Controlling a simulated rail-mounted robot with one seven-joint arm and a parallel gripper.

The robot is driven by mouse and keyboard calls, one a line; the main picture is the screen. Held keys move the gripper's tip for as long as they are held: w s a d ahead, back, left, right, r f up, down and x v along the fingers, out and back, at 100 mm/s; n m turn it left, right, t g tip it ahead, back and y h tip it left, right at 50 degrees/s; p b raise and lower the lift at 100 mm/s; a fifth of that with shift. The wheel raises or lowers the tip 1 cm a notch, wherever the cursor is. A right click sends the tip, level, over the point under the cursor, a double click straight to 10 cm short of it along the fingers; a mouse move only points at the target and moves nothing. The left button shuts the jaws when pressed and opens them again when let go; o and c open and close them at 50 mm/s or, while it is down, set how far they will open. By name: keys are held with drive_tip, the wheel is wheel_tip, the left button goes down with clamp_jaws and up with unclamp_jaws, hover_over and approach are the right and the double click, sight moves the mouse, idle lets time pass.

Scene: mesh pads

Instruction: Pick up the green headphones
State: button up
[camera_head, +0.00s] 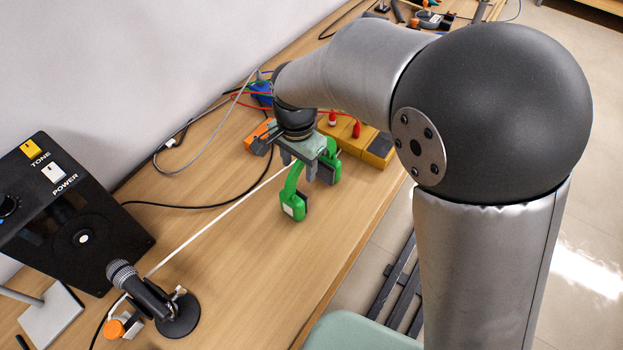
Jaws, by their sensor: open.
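The green headphones (294,206) stand on the wooden table near the middle of the head view, with dark ear cushions and a green band. My gripper (311,175) is directly above them, pointing down, with its fingers at the headband. The fingers are open. The gripper body hides part of the band, and I cannot tell whether the band lies between the fingers or touches them.
A yellow box (370,150) with red plugs sits close behind the headphones. An orange-and-grey object (260,136) is just left of my gripper. A microphone (139,287) and a black control panel (75,215) are at the left. The table (245,265) is clear in front.

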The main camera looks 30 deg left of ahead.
sight(293, 202)
drive_tip(key=shift+f, duration=1.45)
clamp_jaws()
drive_tip(key=shift+r, duration=0.1)
